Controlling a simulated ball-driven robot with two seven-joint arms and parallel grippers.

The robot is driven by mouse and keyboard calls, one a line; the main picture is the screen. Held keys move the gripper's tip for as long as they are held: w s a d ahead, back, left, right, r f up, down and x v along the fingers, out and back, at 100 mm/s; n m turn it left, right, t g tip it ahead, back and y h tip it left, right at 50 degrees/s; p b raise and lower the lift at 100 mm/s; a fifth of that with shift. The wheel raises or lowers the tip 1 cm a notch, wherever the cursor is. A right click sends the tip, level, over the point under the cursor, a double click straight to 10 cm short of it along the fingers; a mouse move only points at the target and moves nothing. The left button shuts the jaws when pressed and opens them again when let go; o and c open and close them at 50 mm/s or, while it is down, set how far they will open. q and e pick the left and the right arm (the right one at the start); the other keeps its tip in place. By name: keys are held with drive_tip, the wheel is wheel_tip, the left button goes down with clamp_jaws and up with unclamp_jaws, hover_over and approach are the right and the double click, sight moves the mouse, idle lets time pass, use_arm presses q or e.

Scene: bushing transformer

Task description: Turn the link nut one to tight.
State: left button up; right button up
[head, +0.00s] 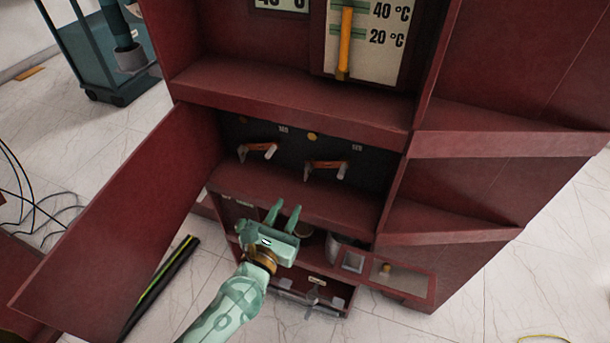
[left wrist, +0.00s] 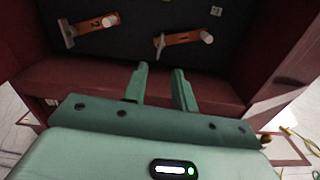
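Two orange links with pale round ends sit on the dark panel inside the red cabinet. The left link (head: 258,151) and the right link (head: 326,168) show in the head view. In the left wrist view the left link (left wrist: 90,28) is at the upper left and the right link (left wrist: 182,40) is at the upper middle. I cannot tell which fastener is link nut one. My left gripper (head: 286,209) is open and empty, below and in front of the links. Its fingers (left wrist: 160,85) point toward the panel, apart from both links. My right gripper is not in view.
The red cabinet's shelf ledge (head: 290,200) lies below the links. An open door panel (head: 120,230) stands on the left. A lower compartment holds a small drawer (head: 313,290). A thermometer gauge (head: 365,40) is above. A black-and-yellow bar (head: 160,285) lies on the floor.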

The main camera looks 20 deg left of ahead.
sight(307, 171)
use_arm(q)
drive_tip(key=w, duration=0.7)
drive_tip(key=w+b, duration=0.1)
drive_tip(key=w, duration=0.3)
drive_tip(key=shift+w+d, duration=0.15)
drive_tip(key=shift+d, duration=0.1)
clamp_jaws()
